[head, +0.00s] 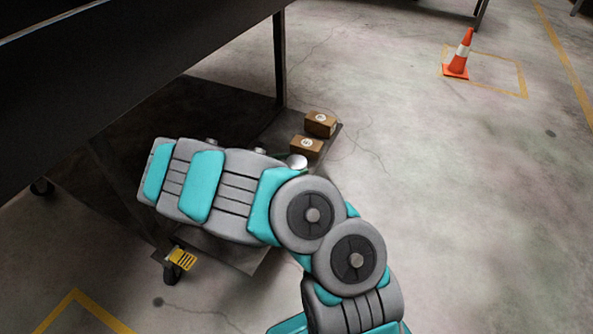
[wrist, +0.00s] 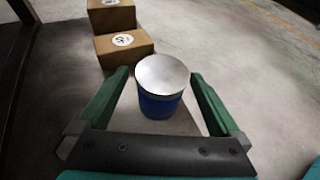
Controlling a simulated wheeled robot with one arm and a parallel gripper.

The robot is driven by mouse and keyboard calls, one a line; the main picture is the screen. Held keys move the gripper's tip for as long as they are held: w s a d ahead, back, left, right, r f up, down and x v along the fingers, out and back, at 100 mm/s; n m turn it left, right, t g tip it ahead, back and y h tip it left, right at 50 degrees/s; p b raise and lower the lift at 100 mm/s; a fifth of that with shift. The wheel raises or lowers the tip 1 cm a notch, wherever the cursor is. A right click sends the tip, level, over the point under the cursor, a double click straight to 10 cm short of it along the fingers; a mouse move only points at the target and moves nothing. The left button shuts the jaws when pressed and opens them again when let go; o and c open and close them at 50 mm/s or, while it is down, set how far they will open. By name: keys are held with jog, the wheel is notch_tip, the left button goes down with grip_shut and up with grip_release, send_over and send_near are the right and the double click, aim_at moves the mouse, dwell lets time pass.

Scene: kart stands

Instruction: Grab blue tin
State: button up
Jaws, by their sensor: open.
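The blue tin (wrist: 160,104) stands upright between the two green fingers of my gripper (wrist: 162,90) in the wrist view. It has a pale, silvery top and a blue side. My gripper is open, and a gap shows between the tin and each finger. In the head view only the pale top of the tin (head: 297,161) shows, just behind my arm. My arm hides the rest of the tin and my gripper there.
Two brown boxes, one nearer (head: 307,147) and one farther (head: 320,124), stand beyond the tin on the low dark shelf (head: 262,262) of a kart stand. A dark post and upper top rise at left. An orange cone (head: 459,54) stands on open floor at upper right.

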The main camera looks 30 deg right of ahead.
aim_at(304, 161)
jog(key=shift+b+x, duration=0.6)
jog(key=shift+x, duration=2.15)
jog(key=shift+s+r, duration=0.1)
jog(key=shift+s, duration=0.05)
grip_shut()
